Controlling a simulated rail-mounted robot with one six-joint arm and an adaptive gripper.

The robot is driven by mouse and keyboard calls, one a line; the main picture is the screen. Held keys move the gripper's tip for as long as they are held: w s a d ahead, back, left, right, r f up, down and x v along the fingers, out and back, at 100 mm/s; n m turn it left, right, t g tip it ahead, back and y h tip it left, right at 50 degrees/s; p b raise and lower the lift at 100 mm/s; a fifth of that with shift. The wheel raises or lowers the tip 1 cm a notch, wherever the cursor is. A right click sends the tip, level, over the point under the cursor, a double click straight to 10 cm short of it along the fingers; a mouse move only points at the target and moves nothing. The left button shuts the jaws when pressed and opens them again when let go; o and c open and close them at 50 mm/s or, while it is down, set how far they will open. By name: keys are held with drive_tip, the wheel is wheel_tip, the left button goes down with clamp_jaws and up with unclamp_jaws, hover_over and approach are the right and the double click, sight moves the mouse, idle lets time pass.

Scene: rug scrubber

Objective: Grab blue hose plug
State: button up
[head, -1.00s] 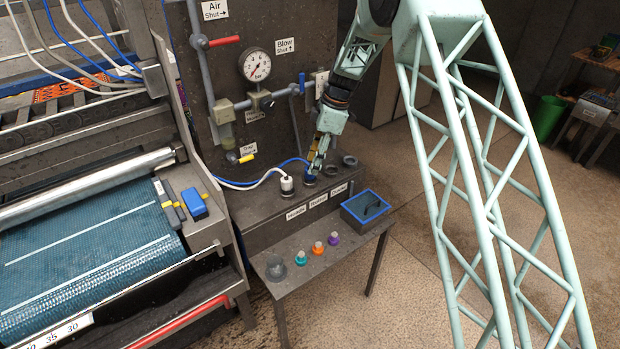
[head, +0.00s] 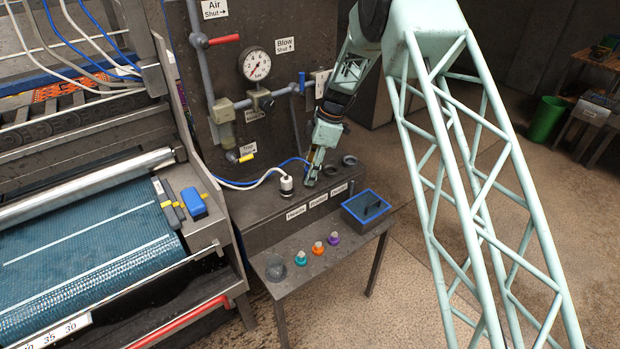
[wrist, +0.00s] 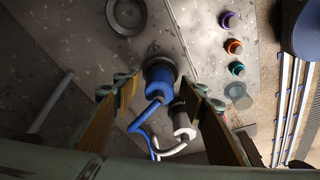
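The blue hose plug (wrist: 158,77) sits in a dark round socket in the wrist view, between the two fingers of my gripper (wrist: 160,91). The fingers are open, with visible gaps on both sides of the plug. The blue hose (wrist: 141,126) runs from it toward the bottom of that view. In the head view my gripper (head: 310,180) points down at the socket ledge and mostly hides the blue plug; the blue hose (head: 292,160) shows behind it. The white hose plug (wrist: 181,118) is close beside the right finger.
The white plug (head: 286,185) stands left of my gripper in the head view. Empty round sockets (head: 350,160) lie to the right. Small teal, orange and purple caps (head: 318,248) and a blue-rimmed box (head: 347,212) are on the lower shelf in front.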

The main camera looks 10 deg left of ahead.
drive_tip(key=shift+c, duration=0.2)
idle(0.3)
drive_tip(key=c, duration=1)
drive_tip(key=shift+r, duration=1.85)
drive_tip(key=s+d, duration=0.2)
drive_tip(key=s, duration=0.3)
drive_tip(key=s+d+r, duration=0.1)
drive_tip(key=s+d, duration=0.1)
drive_tip(key=s, duration=0.2)
drive_tip(key=s+d, duration=0.2)
drive_tip(key=s, duration=0.3)
drive_tip(key=shift+s+d+r, duration=0.15)
drive_tip(key=shift+s, duration=0.2)
